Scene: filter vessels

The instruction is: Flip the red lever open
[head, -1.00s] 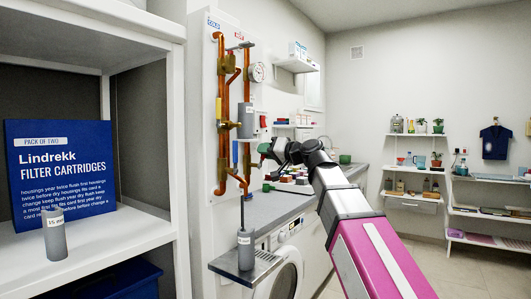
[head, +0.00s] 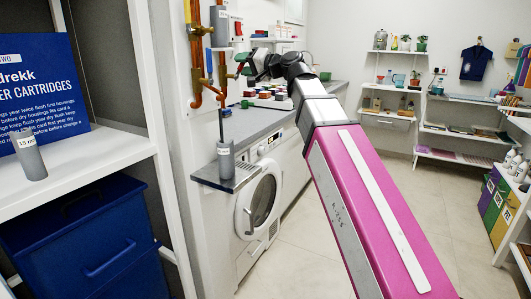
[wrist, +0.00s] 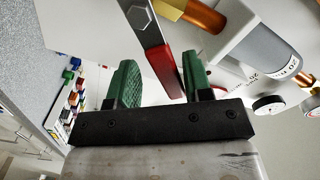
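The red lever (wrist: 163,72) shows in the wrist view as a flat grey metal bar with a red-coated end, fixed by a hex nut near the top. My gripper (wrist: 160,65) has two green fingers, parted, with the lever's red end in the gap. The red end is nearer the right finger; I cannot tell if it touches. In the head view my gripper (head: 241,64) is at the wall pipework, and I cannot make out the lever there. A grey filter vessel (wrist: 272,45) with a label is right of the lever in the wrist view.
Copper pipes (head: 197,65) run down the wall panel. A grey cartridge (head: 226,161) stands on a drip tray (head: 205,178) by the washing machine (head: 262,200). Another grey cartridge (head: 29,156) is on the left shelf, above a blue bin (head: 85,240). Floor at centre right is clear.

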